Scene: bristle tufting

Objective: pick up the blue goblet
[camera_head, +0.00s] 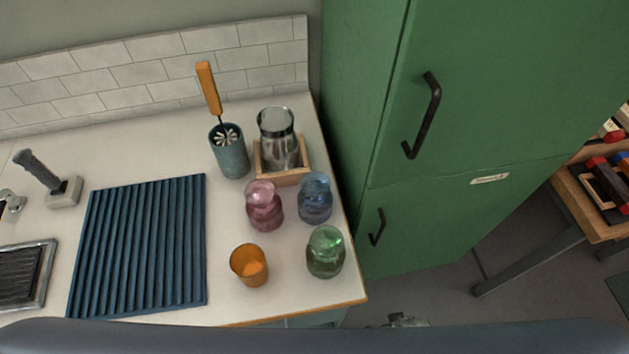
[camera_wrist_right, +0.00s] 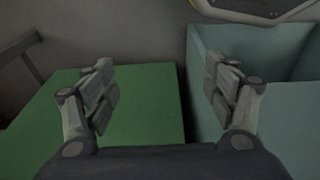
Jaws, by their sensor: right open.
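The blue goblet (camera_head: 315,198) is a translucent blue glass on the right side of the white counter, close to its right edge. It stands upright, right of a pink goblet (camera_head: 264,205) and behind a green goblet (camera_head: 325,252). My right gripper (camera_wrist_right: 160,95) is open and empty in the right wrist view, with its two fingers wide apart. The blue goblet is not in that view. A small part of a gripper (camera_head: 407,321) shows at the bottom of the head view, below the counter's front edge, away from the goblets. My left gripper is not in view.
An orange cup (camera_head: 249,265) stands left of the green goblet. A glass carafe (camera_head: 278,138) on a wooden tray (camera_head: 285,178) and a blue holder with a brush (camera_head: 230,152) stand behind. A ribbed blue mat (camera_head: 140,245) lies left. A green refrigerator (camera_head: 450,130) rises beside the counter's right edge.

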